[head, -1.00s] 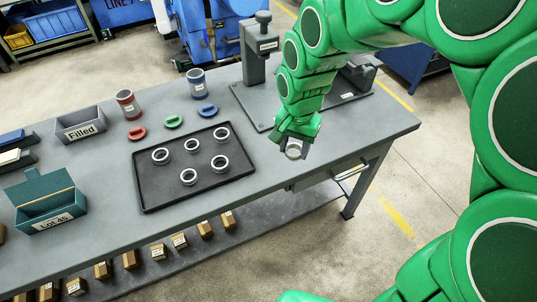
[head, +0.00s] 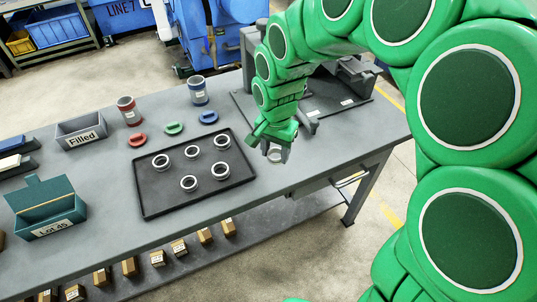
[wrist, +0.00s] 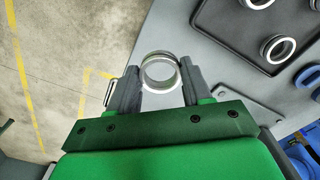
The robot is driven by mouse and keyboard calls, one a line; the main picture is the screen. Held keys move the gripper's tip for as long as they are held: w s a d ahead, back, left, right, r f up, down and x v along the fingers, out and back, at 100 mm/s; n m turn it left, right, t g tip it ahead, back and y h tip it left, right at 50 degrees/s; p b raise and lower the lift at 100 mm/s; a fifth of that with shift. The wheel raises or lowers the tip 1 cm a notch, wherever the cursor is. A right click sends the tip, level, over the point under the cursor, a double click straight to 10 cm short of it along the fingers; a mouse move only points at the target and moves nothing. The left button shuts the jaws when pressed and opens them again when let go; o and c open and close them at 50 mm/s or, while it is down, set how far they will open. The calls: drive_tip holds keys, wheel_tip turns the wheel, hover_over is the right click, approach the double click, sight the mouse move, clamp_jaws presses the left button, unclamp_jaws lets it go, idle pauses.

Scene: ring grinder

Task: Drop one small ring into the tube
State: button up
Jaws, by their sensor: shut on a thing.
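My gripper (head: 274,152) is shut on a silver ring (wrist: 160,72), holding it between the two grey fingers, above the right part of the table. The ring also shows at the fingertips in the head view (head: 275,157). Two upright grey tubes stand at the back, a red-banded tube (head: 129,110) and a blue-banded tube (head: 198,92), both left of my gripper. Several more rings lie on the black tray (head: 155,205), to the left of my gripper; one is a ring (head: 189,183) near its front.
Red (head: 137,140), green (head: 174,128) and blue (head: 208,117) oval pieces lie before the tubes. The "Filled" bin (head: 80,132) and teal "Lot 45" box (head: 45,215) stand at left. A grey machine on a plate (head: 320,125) is behind my gripper.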

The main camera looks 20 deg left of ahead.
drive_tip(key=w+a+f, duration=0.1)
drive_tip(key=w+f, duration=0.1)
drive_tip(key=w+a+f, duration=0.1)
drive_tip(key=f, duration=0.1)
drive_tip(key=w+a+f, duration=0.1)
drive_tip(key=w+f, duration=0.1)
drive_tip(key=shift+w+a+f, duration=0.25)
drive_tip(key=shift+w+a, duration=0.05)
drive_tip(key=shift+a, duration=0.05)
drive_tip(key=shift+w+a+f, duration=0.1)
drive_tip(key=shift+f, duration=0.1)
drive_tip(key=shift+w+f, duration=0.1)
drive_tip(key=shift+f, duration=1.45)
drive_tip(key=shift+f, duration=0.15)
drive_tip(key=o, duration=1.2)
wheel_tip(320, 180, up, 12)
drive_tip(key=shift+r, duration=0.15)
